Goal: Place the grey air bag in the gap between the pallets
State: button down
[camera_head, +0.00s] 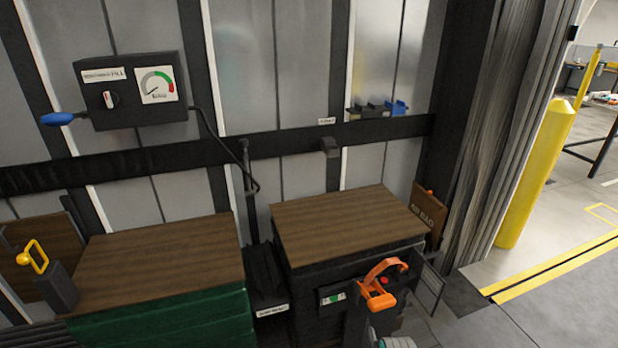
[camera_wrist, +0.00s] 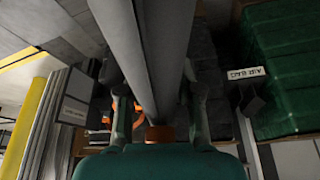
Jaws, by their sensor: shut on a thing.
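My gripper (camera_wrist: 160,98) is seen from behind in the wrist view, with a finger on each side of a long smooth grey piece, which I take for the grey air bag (camera_wrist: 150,50). It is shut on this piece, which runs up out of the frame and hides what lies behind it. In the head view the gap (camera_head: 259,245) is a dark, narrow slot between the left pallet load (camera_head: 165,262) with green sides and the right pallet load (camera_head: 345,230) with dark sides. Both have brown wooden tops. The bag is not clearly visible in the head view.
An orange-handled tool (camera_head: 380,285) with a red button stands at the right load's front. A labelled dark holder (camera_head: 270,300) is at the gap's front. A gauge box (camera_head: 135,90) hangs on the wall with a cable. A yellow post (camera_head: 535,170) stands at right.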

jog(key=s+f, duration=0.3)
jog(key=s, duration=0.3)
jog(key=shift+s+d, duration=0.2)
jog(key=shift+s, duration=0.05)
jog(key=shift+f, duration=0.1)
